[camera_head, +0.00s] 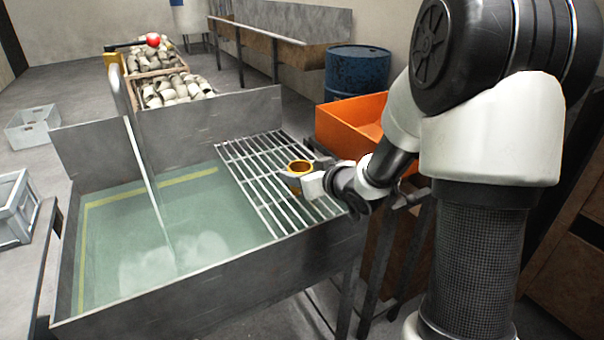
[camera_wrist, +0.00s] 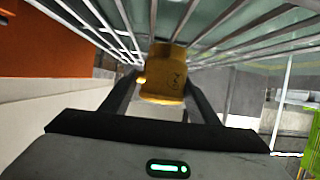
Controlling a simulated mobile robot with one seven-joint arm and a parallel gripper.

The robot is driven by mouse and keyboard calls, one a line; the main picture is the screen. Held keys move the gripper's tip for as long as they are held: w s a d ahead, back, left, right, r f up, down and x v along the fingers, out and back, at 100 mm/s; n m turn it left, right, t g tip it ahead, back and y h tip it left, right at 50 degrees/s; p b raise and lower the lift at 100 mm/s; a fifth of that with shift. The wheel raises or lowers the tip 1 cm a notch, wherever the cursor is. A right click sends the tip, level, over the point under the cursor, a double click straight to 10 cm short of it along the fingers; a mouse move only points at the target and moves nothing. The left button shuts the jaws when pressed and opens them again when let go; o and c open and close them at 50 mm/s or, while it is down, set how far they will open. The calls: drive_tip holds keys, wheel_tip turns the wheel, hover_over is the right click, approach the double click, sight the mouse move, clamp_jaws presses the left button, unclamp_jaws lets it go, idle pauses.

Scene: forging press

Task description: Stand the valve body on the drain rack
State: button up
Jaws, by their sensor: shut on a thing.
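The valve body (camera_head: 299,167) is a short brass-yellow cylinder with an open, dark top end in the head view. It also shows in the wrist view (camera_wrist: 164,77), between the two dark fingers. My gripper (camera_head: 303,177) is shut on it, over the drain rack (camera_head: 262,172). The rack is a grating of pale metal bars on the right side of the sink, and its bars also cross the top of the wrist view (camera_wrist: 225,28). The valve body looks roughly upright. Whether its lower end touches the bars is hidden.
The sink (camera_head: 215,283) holds greenish water left of the rack, with a tap (camera_head: 122,92) above it. An orange bin (camera_head: 352,117) stands right behind the rack, near a blue drum (camera_head: 357,72). Grey crates are at the left.

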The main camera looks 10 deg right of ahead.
drive_tip(key=o, duration=1.4)
drive_tip(key=shift+f, duration=0.15)
drive_tip(key=shift+s+r, duration=0.1)
drive_tip(key=shift+r, duration=0.2)
drive_tip(key=shift+p+v, duration=1.85)
drive_tip(key=shift+v, duration=4.05)
drive_tip(key=shift+f, duration=0.15)
